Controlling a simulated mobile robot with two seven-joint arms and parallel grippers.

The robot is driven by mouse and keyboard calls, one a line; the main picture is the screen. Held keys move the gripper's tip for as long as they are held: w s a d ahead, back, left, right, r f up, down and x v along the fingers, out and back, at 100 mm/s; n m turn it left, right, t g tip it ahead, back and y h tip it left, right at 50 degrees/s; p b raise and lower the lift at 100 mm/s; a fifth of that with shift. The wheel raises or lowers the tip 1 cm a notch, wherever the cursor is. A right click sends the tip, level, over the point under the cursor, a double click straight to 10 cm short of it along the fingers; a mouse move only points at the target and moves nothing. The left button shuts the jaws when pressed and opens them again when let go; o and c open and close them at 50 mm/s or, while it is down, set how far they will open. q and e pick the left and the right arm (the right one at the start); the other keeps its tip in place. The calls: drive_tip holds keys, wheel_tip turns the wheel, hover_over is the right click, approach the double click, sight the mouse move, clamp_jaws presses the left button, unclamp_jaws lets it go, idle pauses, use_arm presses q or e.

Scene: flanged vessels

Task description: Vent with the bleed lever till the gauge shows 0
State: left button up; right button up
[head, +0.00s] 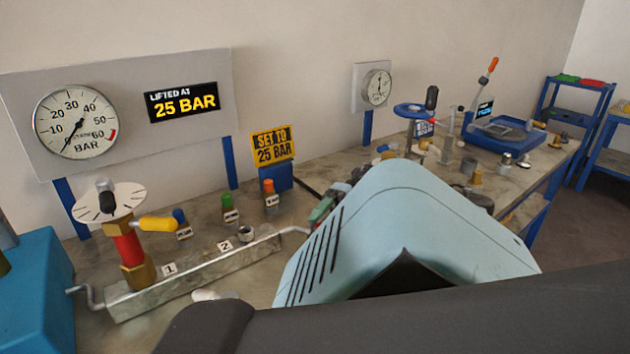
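The large round gauge (75,121) is on a grey panel at the left; its needle points to the lower left, below the 10, at about the 0 end. Below it stands a valve with a red body (128,248), brass fittings and a round marked plate (109,202) on top. A lever with a yellow grip (157,224) sticks out to its right; I take it as the bleed lever, but no label confirms this. Neither of my grippers shows. My light-blue and black arm parts cover the lower middle and right.
A display (182,103) reads "LIFTED AT 25 BAR"; a yellow sign (273,144) reads "SET TO 25 BAR". A metal rail (195,275) marked 1 and 2 carries the valve. Small capped bottles (230,208) stand behind it. A blue box (38,292) is at far left.

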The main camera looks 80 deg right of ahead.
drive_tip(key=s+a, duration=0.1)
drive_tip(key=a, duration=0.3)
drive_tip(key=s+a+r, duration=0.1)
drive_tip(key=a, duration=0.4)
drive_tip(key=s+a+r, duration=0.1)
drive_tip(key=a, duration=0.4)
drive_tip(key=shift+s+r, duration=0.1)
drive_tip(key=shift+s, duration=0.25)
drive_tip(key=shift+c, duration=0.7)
